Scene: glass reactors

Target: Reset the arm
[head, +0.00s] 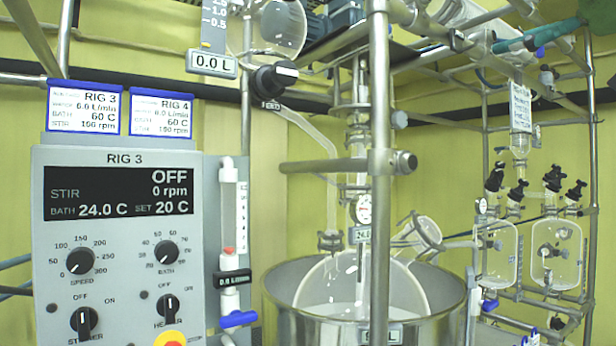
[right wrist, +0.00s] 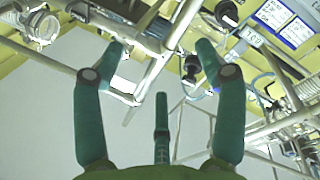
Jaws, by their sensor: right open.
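My right gripper (right wrist: 160,46) shows in the right wrist view with its teal fingers spread wide. Nothing is between the fingertips. Metal frame tubes (right wrist: 165,60) appear behind the fingers, and I cannot tell how far off they are. My left gripper is in neither view.
The RIG 3 control panel (head: 125,235) stands at the left and reads OFF, 0 rpm. A glass reactor vessel (head: 350,285) sits in a steel bath (head: 285,290), behind a vertical post (head: 379,200). More glassware (head: 555,253) hangs on a frame at the right.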

